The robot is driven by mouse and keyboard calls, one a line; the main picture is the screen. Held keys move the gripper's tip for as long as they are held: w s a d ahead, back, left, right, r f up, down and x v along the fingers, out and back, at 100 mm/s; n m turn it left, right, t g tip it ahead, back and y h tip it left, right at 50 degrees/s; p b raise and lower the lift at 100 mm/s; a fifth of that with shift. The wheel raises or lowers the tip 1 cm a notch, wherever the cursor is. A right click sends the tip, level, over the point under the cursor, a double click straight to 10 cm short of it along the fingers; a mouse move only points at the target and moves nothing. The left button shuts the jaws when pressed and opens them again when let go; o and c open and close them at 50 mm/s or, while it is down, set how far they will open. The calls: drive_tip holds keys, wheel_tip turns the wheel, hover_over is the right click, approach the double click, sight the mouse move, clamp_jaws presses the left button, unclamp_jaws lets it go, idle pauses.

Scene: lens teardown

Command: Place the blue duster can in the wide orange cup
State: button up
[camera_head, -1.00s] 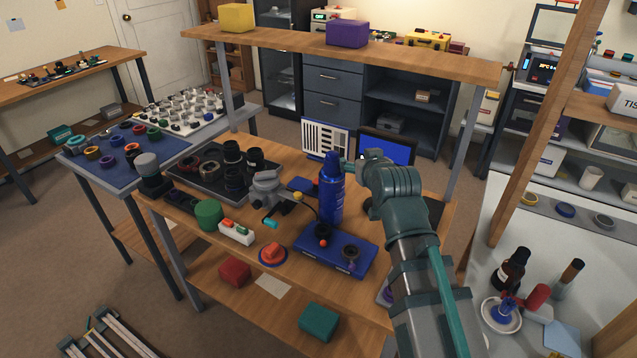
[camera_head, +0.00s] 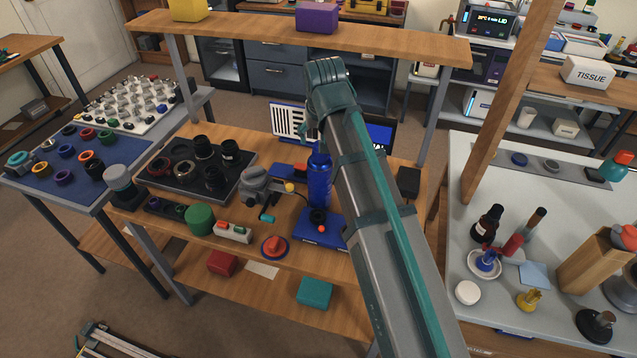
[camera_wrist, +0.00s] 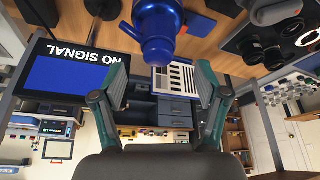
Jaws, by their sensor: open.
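The blue duster can (camera_head: 319,182) stands upright on the wooden bench, beside the blue box-like base and partly covered by my arm. In the wrist view the can (camera_wrist: 158,22) appears inverted at the top centre, its nozzle end toward the gap between my fingers. My gripper (camera_wrist: 162,88) is open and empty, with the can beyond its fingertips.
A green cylinder (camera_head: 200,219), a white block with buttons (camera_head: 233,231) and a grey device (camera_head: 262,186) stand left of the can. A dark tray (camera_head: 238,189) holds lens parts. A monitor stands behind. A wooden shelf (camera_head: 400,36) spans above the bench.

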drive_tip(key=shift+p+x, duration=1)
drive_tip(key=shift+x, duration=2.4)
drive_tip(key=shift+s+d+f, duration=0.1)
drive_tip(key=shift+s, duration=0.05)
clamp_jaws()
